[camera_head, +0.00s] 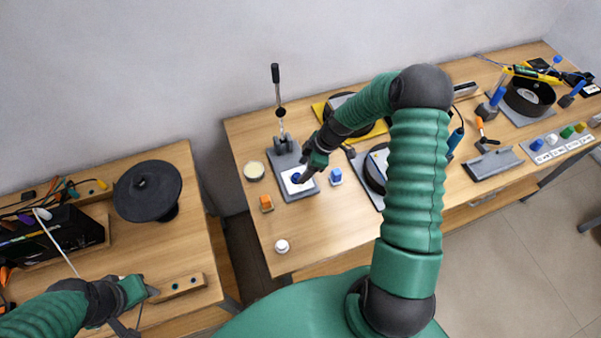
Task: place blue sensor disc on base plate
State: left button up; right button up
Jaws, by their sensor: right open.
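The grey base plate (283,164) with a white pad (304,187) lies under a lever press at the left of the right-hand table. A small blue disc (296,177) shows on the white pad, partly hidden by my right gripper. My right gripper (304,178) is open and reaches down just over the pad, right beside the disc; whether its fingers touch the disc is too small to tell. My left gripper (153,292) is low over the left table, near a wooden block; its jaw opening is unclear.
The lever press (280,112) rises behind the plate. A black round stand (148,190) is on the left table. A gap separates the tables.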

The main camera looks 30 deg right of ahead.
jog(key=v, duration=0.8)
pick_arm(q)
jog(key=shift+s+a+f+b, duration=0.1)
jog(key=shift+a+f+b, duration=0.3)
jog(key=shift+f, duration=0.25)
pick_arm(e)
jog(key=s+a+r+m+h, duration=0.1)
jog(key=s+a+r+m, duration=0.2)
jog(key=s+a+m, duration=0.2)
jog(key=s+a+r+m+h, duration=0.2)
jog(key=s+a+m, duration=0.3)
jog(key=a, duration=0.6)
jog(key=shift+s+a+r+h, duration=0.25)
jog(key=shift+s+r+h, duration=0.1)
jog(key=shift+s, duration=1)
